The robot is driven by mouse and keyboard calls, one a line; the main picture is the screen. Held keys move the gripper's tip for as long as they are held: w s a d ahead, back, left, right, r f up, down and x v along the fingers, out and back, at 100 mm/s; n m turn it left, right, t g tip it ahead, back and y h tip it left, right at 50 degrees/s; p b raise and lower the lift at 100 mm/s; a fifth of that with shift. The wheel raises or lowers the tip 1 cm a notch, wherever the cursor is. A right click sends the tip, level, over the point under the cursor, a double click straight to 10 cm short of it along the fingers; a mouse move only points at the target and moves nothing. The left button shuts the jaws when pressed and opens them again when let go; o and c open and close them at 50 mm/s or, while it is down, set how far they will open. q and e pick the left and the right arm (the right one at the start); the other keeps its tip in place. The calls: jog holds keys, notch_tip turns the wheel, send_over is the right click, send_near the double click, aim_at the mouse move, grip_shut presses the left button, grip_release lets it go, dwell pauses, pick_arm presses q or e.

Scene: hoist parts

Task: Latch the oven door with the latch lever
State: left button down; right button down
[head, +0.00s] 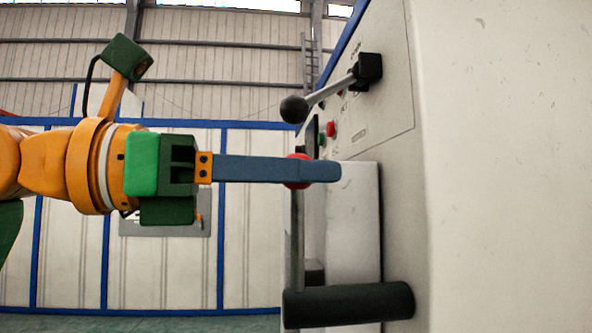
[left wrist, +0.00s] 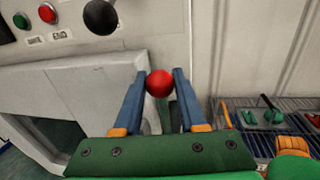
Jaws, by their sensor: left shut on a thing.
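A red ball knob (head: 297,184), which appears to top the latch lever, shows behind and below my left gripper's finger in the head view. A grey upright bar (head: 294,240) runs down below it. My left gripper (head: 325,171) reaches in level from the left, with its blue fingers shut on the knob. In the left wrist view the red knob (left wrist: 159,83) sits between the two fingertips (left wrist: 161,75). The fingers hide part of the knob in the head view. I cannot tell whether the oven door is flush. My right gripper is not in view.
A lever with a black ball (head: 294,109) juts from the pale control panel just above my gripper. A red button (head: 331,129) is on that panel. A thick black bar (head: 350,304) sticks out below. A grating with green parts (left wrist: 265,117) shows at right in the left wrist view.

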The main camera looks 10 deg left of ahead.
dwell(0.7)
pick_arm(q)
jog(key=shift+r, duration=0.1)
jog(key=w+n+p, duration=0.2)
jog(key=w+a+n+p, duration=0.1)
jog(key=n+p, duration=0.1)
jog(key=shift+w+a+f+g+y, duration=0.1)
jog(key=shift+w+f+g+y, duration=0.2)
jog(key=shift+w+g, duration=0.1)
jog(key=shift+f, duration=0.1)
jog(key=shift+c, duration=2.4)
grip_release()
send_near(324, 186)
jog(key=shift+s+a+b, duration=0.15)
jog(key=shift+s+b, duration=0.05)
jog(key=shift+b, duration=0.2)
